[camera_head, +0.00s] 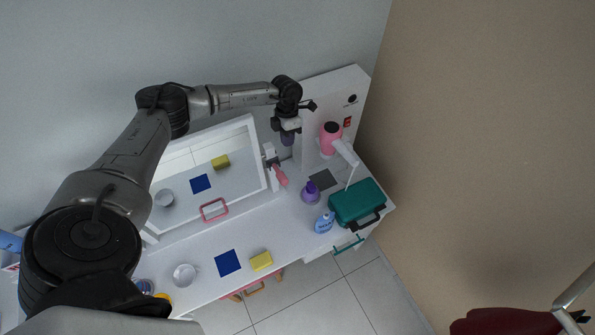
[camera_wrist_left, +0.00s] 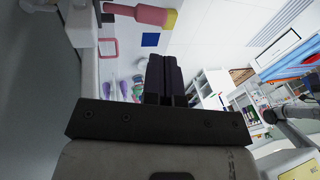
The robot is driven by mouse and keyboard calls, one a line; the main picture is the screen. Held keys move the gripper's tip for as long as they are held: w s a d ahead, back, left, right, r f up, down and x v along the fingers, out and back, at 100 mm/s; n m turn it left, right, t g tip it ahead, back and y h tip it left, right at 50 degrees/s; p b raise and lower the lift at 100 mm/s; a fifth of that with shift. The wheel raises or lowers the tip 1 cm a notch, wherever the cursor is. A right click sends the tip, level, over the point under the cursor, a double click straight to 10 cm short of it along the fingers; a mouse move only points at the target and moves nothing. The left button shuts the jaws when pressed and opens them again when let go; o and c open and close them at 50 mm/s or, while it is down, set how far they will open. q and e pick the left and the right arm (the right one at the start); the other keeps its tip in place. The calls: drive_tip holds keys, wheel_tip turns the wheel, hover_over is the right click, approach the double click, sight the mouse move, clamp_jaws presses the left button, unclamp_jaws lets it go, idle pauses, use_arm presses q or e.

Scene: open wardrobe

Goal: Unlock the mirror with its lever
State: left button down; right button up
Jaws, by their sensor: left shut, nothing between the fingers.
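The mirror (camera_head: 235,185) stands in a white frame at the back of the white tabletop and reflects items in front of it. Its pink-red lever (camera_head: 280,176) sits at the frame's right edge, below a small white and dark mount (camera_head: 270,157). My right gripper is not in view.
A pink hair dryer (camera_head: 331,139) sits in a holder right of my gripper. A purple bottle (camera_head: 310,193), a blue bottle (camera_head: 324,223) and a green case (camera_head: 356,202) stand at the table's right. A blue square (camera_head: 228,263), yellow sponge (camera_head: 261,261) and white cup (camera_head: 185,275) lie in front.

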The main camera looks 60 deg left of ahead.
use_arm(q)
drive_tip(key=b, duration=0.5)
approach(282, 175)
drive_tip(key=shift+g, duration=0.3)
drive_tip(key=x, duration=0.6)
drive_tip(key=shift+w+d+f, duration=0.1)
drive_tip(key=shift+w, duration=0.1)
drive_tip(key=shift+s+d+f+b, duration=0.1)
drive_tip(key=shift+f+b, duration=0.1)
drive_tip(key=shift+f, duration=0.15)
drive_tip(key=shift+s+d+f+b, duration=0.1)
drive_tip(key=shift+f+b, duration=0.1)
drive_tip(key=shift+f, duration=0.15)
